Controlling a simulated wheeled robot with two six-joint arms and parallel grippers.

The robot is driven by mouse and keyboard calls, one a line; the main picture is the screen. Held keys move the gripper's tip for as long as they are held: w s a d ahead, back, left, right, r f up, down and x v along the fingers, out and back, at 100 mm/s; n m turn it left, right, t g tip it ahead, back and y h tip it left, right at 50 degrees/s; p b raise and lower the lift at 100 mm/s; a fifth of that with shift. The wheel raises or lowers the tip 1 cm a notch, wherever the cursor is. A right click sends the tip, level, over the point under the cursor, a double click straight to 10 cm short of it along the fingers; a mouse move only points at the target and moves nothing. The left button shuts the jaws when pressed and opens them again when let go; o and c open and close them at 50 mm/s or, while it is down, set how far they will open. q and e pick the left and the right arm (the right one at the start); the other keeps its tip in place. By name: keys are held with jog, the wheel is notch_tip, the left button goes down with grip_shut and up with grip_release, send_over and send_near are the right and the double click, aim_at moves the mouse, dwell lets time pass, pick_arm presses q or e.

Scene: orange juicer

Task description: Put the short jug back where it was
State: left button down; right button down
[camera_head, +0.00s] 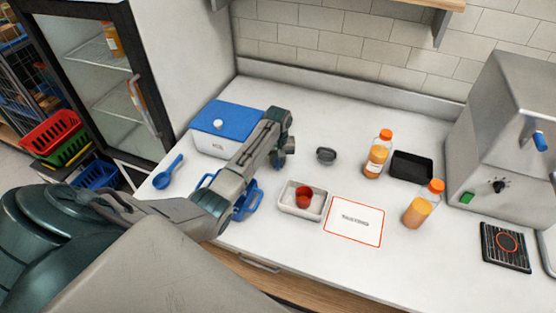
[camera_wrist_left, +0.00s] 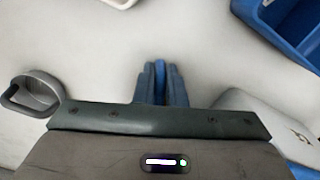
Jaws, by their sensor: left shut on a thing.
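My left gripper (camera_head: 278,160) is low over the counter, left of a small dark grey cup. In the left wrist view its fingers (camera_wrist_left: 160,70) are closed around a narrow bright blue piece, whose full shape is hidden. The grey cup (camera_head: 326,156) stands upright, apart from the gripper; its handle shows in the left wrist view, where the cup (camera_wrist_left: 35,92) is at the left. I cannot tell for certain which thing is the short jug. My right gripper is in neither view.
A blue-lidded white box (camera_head: 225,115) stands behind my left arm. A blue container (camera_head: 247,206) and a white tray (camera_head: 312,212) with a red cup (camera_head: 304,198) are nearer. Orange-capped bottles (camera_head: 376,158) (camera_head: 417,210), a black tray (camera_head: 411,166) and a steel machine (camera_head: 500,130) are right.

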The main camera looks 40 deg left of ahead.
pick_arm(q)
jog(key=c, duration=1.5)
grip_release()
jog(key=shift+f, duration=0.1)
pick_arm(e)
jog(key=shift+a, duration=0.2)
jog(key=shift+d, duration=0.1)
